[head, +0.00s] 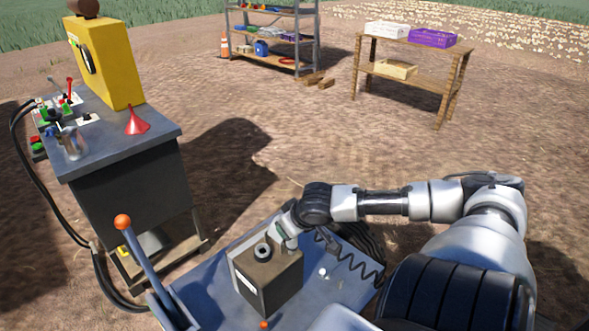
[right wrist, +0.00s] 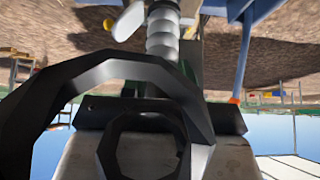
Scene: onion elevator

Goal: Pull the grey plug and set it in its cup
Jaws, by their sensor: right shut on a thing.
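My right gripper (head: 284,241) reaches in from the right and sits at the back of the top of a brown box (head: 275,272). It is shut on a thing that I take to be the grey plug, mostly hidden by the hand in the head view. I cannot tell whether the plug is seated or free. A dark round ring (head: 263,252) stands on the box top, just left of the gripper; I cannot tell whether it is the plug's cup. The right wrist view is filled by dark rings and a ribbed grey cylinder (right wrist: 162,38). My left gripper is out of view.
A blue-grey deck (head: 338,290) carries the box, a coiled black cable (head: 350,262) and a small white knob (head: 322,272). An orange-knobbed lever (head: 137,251) rises left of the box. A control bench (head: 120,165) stands beyond it; shelves and a wooden table (head: 410,79) are far off.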

